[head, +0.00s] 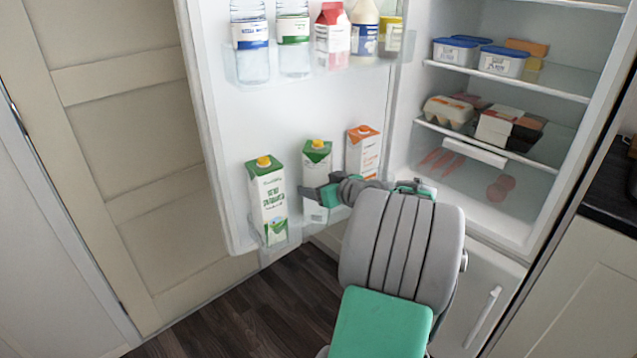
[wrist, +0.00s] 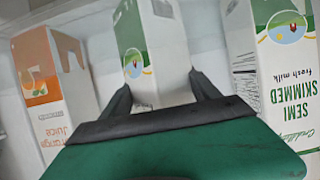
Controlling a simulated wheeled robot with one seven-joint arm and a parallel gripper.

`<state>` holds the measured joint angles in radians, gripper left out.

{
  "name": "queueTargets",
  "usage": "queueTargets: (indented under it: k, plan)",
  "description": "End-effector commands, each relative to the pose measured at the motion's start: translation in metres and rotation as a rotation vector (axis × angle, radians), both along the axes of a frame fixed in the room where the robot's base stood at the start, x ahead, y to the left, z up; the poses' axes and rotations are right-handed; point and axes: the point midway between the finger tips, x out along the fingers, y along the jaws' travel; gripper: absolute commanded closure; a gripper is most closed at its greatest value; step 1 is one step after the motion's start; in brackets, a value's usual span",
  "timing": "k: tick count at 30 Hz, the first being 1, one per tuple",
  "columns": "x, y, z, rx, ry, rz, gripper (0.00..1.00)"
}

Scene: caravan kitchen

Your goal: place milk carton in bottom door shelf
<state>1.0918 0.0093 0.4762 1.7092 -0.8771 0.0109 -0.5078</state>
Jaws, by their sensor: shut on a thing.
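A green-and-white milk carton (head: 317,165) with a yellow cap stands upright at the bottom door shelf (head: 273,243) of the open fridge. My gripper (head: 322,194) is shut on its lower half. The wrist view shows this carton (wrist: 150,50) between my two fingers (wrist: 160,88). A second green-and-white carton (head: 268,200), marked semi skimmed milk, stands in the shelf to the left; it is at the right in the wrist view (wrist: 275,60). I cannot tell whether the held carton's base touches the shelf floor.
An orange juice carton (head: 363,150) stands right of the held carton, its base hidden by my arm. The upper door shelf (head: 252,85) holds bottles and cartons. Fridge shelves (head: 500,85) with tubs and an egg box lie right. Dark floor (head: 215,325) is clear below.

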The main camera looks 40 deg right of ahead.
Motion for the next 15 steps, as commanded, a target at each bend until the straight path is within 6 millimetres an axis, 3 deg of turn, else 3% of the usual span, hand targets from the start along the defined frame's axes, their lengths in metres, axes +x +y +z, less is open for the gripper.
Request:
queueTargets:
  k: [4,5,12,15]
  plan:
    - [0.0007,-0.0007,0.0003,-0.006,-0.006,0.000,1.00]
    - [0.0000,-0.0001,-0.0029,0.000,0.000,0.000,0.28]
    - [0.0000,0.0000,-0.0024,0.001,0.000,0.000,0.08]
    - [0.0000,0.0000,-0.0024,0.001,0.000,0.000,0.08]
